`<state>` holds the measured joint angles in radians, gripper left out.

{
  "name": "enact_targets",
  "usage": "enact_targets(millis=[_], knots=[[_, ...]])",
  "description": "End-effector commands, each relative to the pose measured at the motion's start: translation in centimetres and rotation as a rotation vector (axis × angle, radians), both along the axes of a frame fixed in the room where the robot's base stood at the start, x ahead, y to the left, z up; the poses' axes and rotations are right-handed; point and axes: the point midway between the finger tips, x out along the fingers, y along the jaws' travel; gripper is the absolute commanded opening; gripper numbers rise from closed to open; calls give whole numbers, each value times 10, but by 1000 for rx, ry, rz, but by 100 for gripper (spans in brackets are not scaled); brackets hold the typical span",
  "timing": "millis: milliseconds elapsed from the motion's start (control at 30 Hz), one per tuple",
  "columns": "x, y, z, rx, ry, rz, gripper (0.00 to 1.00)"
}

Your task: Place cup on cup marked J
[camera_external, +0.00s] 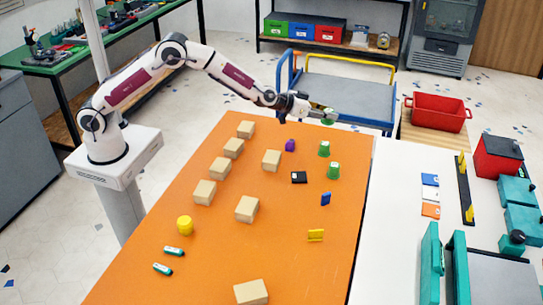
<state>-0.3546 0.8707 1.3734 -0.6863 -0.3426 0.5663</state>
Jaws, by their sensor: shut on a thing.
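My gripper (322,112) is at the far right end of the orange table, above its surface. It is shut on a green cup (328,119), partly hidden by the fingers. Two more green cups stand on the table below and nearer: one cup (324,149) just below the held cup, and another cup (334,171) a little closer to the camera. Both have light marks on them, too small to read, so I cannot tell which is marked J. The held cup is apart from both.
Several tan blocks (247,208) are spread over the orange table (290,262). A purple object (290,145), a black object (299,177) and a blue piece (326,199) lie near the cups. A blue cart (345,98) stands behind the table's far edge.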

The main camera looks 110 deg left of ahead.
Motion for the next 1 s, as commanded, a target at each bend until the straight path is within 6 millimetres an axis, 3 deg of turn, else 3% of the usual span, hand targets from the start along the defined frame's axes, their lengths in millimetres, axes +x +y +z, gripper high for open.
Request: enact_targets(millis=[367,800,1000], knots=[[0,0,-4,0,0,1,11],[0,0,-55,0,0,1,11],[0,0,-63,0,-1,1,11]])
